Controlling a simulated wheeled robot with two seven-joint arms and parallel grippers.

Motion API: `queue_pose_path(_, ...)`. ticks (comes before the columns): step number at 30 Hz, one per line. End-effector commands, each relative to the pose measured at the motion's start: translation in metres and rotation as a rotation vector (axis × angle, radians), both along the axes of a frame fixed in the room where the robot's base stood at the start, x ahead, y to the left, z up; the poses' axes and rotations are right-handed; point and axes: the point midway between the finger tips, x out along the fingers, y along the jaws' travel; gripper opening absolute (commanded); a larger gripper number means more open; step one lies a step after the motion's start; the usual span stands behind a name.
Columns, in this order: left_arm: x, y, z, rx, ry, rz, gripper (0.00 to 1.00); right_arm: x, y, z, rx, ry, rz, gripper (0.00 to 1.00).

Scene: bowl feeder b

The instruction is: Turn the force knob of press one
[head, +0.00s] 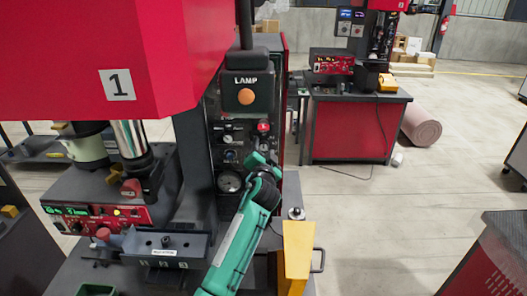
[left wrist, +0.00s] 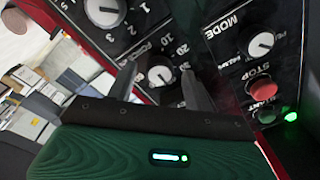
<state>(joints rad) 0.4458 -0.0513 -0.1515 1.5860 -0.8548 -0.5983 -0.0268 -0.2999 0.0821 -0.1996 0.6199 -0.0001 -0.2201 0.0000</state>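Press one (head: 190,50) is the large red machine with the "1" label, at the left of the head view. Its force knob (left wrist: 160,77) is a white-faced dial with the scale numbers 10, 20 and 30 on a black panel. My left gripper (left wrist: 157,62) is open, with one finger on each side of this knob in the left wrist view. I cannot tell whether the fingers touch it. In the head view my left gripper (head: 260,160) is at the control panel below the lamp box, and the knob is hidden there. My right gripper is not in view.
Near the force knob are another numbered knob (left wrist: 105,10), a mode knob (left wrist: 262,43), a red stop button (left wrist: 262,88) and a green light (left wrist: 291,116). A lamp box (head: 247,80) hangs above the panel. A second red press station (head: 350,125) stands behind right; floor between is clear.

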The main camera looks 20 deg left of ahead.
Motion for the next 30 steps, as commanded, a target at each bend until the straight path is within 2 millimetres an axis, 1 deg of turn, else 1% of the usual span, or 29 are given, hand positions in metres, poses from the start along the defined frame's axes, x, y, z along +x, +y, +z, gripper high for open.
queue_pose_path(7, -0.001, 0.0, -0.002, 0.0, 0.001, 0.0, 0.52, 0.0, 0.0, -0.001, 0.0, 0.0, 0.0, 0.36)
queue_pose_path(11, -0.01, -0.003, -0.004, -0.001, 0.002, -0.001, 0.52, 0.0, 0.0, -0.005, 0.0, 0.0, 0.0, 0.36)
queue_pose_path(14, -0.023, -0.007, -0.006, -0.001, 0.001, 0.0, 0.52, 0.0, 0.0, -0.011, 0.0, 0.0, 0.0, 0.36)
queue_pose_path(24, -0.087, -0.026, -0.01, -0.002, 0.001, -0.001, 0.52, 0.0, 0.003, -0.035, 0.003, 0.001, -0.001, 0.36)
queue_pose_path(30, -0.117, -0.034, -0.009, -0.002, 0.001, -0.001, 0.52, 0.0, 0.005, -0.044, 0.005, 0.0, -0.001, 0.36)
